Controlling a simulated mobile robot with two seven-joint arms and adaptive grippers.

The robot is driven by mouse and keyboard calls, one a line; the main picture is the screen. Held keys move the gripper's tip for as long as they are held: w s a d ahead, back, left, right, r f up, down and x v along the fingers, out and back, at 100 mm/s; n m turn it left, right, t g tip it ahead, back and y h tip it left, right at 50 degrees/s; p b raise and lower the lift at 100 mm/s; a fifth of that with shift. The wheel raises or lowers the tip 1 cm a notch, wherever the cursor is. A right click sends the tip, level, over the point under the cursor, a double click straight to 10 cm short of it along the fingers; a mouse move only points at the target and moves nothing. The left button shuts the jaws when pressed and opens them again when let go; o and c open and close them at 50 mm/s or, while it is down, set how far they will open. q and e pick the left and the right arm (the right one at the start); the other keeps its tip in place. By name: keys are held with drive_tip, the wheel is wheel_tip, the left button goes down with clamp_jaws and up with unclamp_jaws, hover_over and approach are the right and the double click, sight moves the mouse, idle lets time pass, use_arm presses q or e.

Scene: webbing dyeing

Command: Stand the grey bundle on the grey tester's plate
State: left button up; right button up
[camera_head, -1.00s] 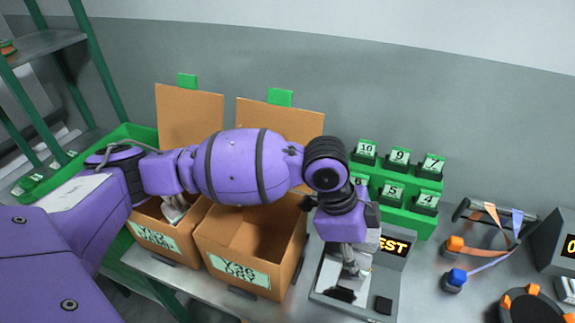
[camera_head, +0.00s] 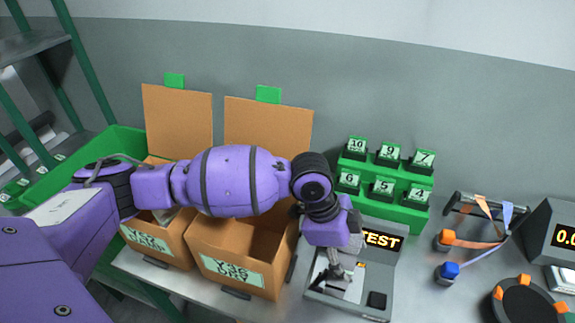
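I cannot make out a grey bundle clearly at the fingers; grey and pale shapes blend there. A light grey piece (camera_head: 166,214) shows in the left carton, partly behind my arm. My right gripper is not in view.
Two open cardboard cartons, the left (camera_head: 160,243) and the right (camera_head: 235,268), sit under my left arm. A green stepped rack (camera_head: 404,212) with numbered tags stands behind the tester. Orange and blue strap ends (camera_head: 449,270) and a round black fixture (camera_head: 527,302) lie right.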

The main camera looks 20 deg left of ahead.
use_arm(q)
drive_tip(key=shift+o, duration=0.8)
drive_tip(key=shift+w+r, duration=0.1)
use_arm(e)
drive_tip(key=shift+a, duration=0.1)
use_arm(q)
drive_tip(key=shift+r, duration=0.15)
drive_tip(key=v, duration=1.2)
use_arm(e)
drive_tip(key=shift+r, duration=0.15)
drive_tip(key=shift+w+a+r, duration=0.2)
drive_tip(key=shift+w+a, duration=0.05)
